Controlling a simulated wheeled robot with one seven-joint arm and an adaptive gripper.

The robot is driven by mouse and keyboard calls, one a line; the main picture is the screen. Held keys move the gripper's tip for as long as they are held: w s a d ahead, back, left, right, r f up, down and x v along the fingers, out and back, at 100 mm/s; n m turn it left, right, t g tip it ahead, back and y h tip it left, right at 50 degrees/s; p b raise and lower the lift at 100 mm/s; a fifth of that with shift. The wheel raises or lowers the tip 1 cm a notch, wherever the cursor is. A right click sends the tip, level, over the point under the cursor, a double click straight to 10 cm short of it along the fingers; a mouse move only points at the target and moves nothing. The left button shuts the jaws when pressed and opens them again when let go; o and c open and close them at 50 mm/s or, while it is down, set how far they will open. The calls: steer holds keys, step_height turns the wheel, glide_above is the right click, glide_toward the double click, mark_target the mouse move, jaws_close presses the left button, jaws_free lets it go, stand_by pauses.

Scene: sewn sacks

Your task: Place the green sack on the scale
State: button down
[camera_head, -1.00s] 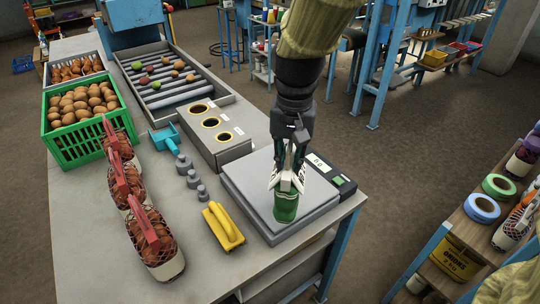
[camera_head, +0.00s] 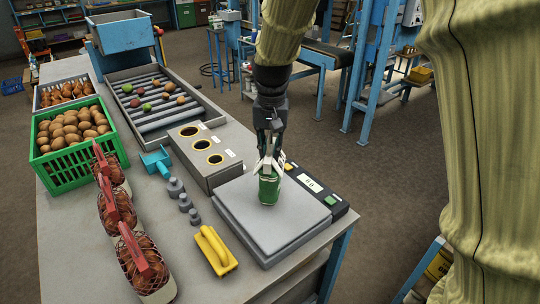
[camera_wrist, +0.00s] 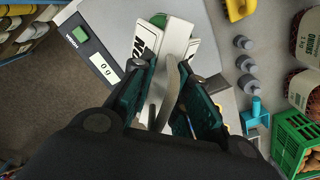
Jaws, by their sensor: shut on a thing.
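My gripper (camera_head: 268,160) is shut on the top of the green sack (camera_head: 269,188), which hangs upright below the fingers. The sack is over the grey platform of the scale (camera_head: 290,225). In the wrist view the scale's display (camera_wrist: 104,66) reads 0 g. From the head view alone the gap below the sack is hard to judge. In the wrist view my gripper (camera_wrist: 168,80) pinches the sack's pale top, and the sack's white label (camera_wrist: 150,42) with dark letters shows past the fingers.
A yellow-handled tool (camera_head: 216,250) lies left of the scale, near several grey weights (camera_head: 184,202). A grey box with three round holes (camera_head: 203,155) stands behind it. Net sacks (camera_head: 118,213) line the table's left side, before a green crate (camera_head: 55,165) of potatoes.

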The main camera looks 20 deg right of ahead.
mark_target(270, 133)
steer(key=shift+w, duration=0.3)
steer(key=shift+f+p, duration=0.85)
steer(key=shift+f, duration=0.9)
steer(key=shift+s, duration=0.1)
steer(key=c, duration=1.4)
jaws_free()
steer(key=shift+f, duration=0.1)
steer(key=shift+o, duration=0.2)
step_height(270, 133, up, 12)
steer(key=b, duration=0.3)
steer(key=shift+d+b, duration=0.1)
steer(key=shift+b, duration=0.25)
